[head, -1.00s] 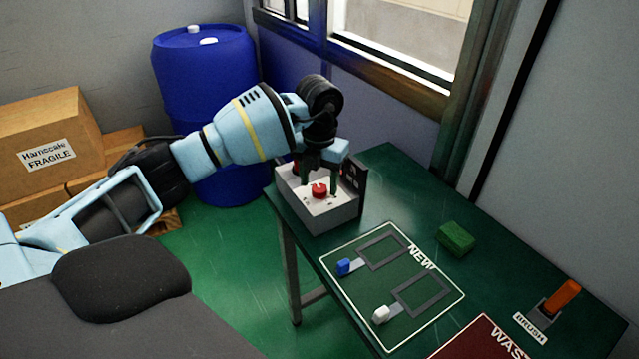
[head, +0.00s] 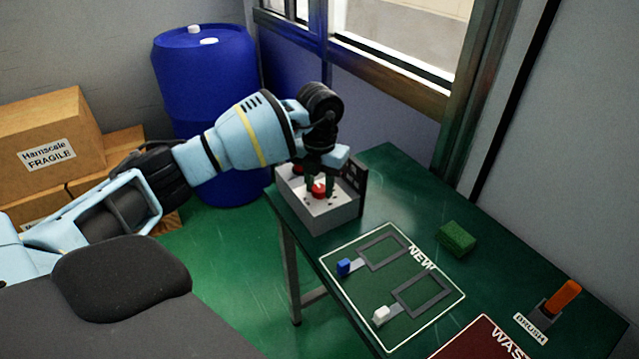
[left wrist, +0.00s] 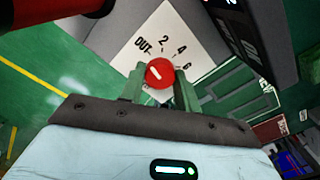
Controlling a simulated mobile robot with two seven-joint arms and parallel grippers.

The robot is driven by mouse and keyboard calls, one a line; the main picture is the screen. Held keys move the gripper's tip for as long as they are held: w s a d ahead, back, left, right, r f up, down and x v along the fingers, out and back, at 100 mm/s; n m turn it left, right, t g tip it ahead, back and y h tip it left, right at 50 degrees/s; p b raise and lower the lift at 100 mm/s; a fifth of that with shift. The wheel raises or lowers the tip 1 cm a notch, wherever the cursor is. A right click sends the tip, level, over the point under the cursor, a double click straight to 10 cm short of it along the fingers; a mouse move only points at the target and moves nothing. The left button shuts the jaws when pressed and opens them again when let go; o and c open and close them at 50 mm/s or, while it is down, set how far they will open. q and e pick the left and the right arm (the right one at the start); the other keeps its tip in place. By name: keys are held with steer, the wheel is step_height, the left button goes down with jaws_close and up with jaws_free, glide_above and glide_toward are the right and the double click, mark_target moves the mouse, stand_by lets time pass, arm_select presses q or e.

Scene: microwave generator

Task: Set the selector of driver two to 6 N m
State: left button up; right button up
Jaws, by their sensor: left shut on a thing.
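A light grey box (head: 335,215) with a dark upright panel (head: 354,172) stands at the table's far left corner. A red knob (head: 319,192) sits on its top face, and another red part (head: 296,169) shows behind it. My left gripper (head: 320,184) points down and is shut on the nearer knob. In the left wrist view the red knob (left wrist: 160,73) has a short white mark and sits between the green fingers (left wrist: 159,84). The white dial face (left wrist: 165,35) reads OUT, 2, 4, 6. Which label the mark points at is unclear. My right gripper is out of view.
A green mat marked NEW (head: 347,291) with a blue-tabbed and a white-tabbed frame lies in front of the box. A green block (head: 457,237), an orange-handled brush (head: 562,295) and a red WASTE mat (head: 482,341) are further right. A blue barrel (head: 208,85) stands behind my arm.

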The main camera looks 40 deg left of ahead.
mark_target(320, 188)
arm_select(q)
steer(key=shift+m, duration=0.3)
steer(key=m, duration=0.4)
steer(key=shift+r+m+p, duration=0.1)
steer(key=shift+m+p, duration=0.2)
steer(key=shift+m, duration=0.1)
steer(key=m, duration=1.2)
steer(key=shift+m+b, duration=0.3)
steer(key=m, duration=0.5)
steer(key=shift+m+b, duration=0.3)
steer(key=shift+b, duration=0.05)
steer(key=o, duration=1)
steer(key=shift+r, duration=3.85)
